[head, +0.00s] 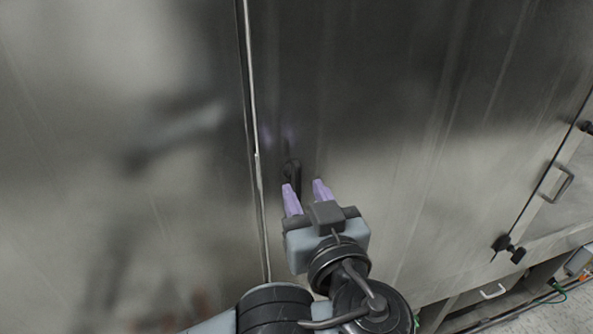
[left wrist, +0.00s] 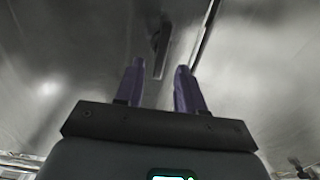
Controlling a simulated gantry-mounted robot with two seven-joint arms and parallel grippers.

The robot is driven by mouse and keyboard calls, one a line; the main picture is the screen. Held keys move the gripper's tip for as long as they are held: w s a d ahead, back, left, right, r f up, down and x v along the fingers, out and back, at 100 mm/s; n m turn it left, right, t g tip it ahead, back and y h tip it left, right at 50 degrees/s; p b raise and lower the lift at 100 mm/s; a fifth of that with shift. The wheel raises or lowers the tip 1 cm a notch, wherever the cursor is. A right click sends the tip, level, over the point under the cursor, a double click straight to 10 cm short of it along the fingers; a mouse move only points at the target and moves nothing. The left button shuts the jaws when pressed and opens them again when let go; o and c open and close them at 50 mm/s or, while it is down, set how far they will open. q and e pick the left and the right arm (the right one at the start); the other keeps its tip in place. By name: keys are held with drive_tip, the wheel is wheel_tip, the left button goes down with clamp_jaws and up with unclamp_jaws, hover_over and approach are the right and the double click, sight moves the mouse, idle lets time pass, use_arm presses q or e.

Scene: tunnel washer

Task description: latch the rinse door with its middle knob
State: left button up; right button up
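The rinse door appears to be one of the large steel panels; a tall vertical seam (head: 250,130) runs beside a small dark knob (head: 292,170). I cannot tell for sure which panel is the rinse door. The knob also shows in the left wrist view (left wrist: 160,48), elongated, ahead of the gap between my fingers. My left gripper (head: 304,186) is open and empty, its purple fingers pointing at the panel just below the knob. Contact cannot be made out. My right gripper is not in view.
Steel panels fill most of the view. At the right are a bar handle (head: 562,184), dark knobs (head: 508,247) at a lower corner, and a lower handle (head: 493,292). Grey floor (head: 545,318) shows at bottom right. The panel face right of my left gripper is clear.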

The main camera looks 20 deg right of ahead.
sight(299, 183)
use_arm(q)
drive_tip(key=shift+w+d+p, duration=0.15)
drive_tip(key=shift+w+p, duration=0.2)
drive_tip(key=shift+w, duration=1)
drive_tip(key=shift+w+d+p, duration=0.15)
drive_tip(key=shift+w+p, duration=0.2)
drive_tip(key=shift+w, duration=1)
drive_tip(key=shift+f, duration=0.1)
clamp_jaws()
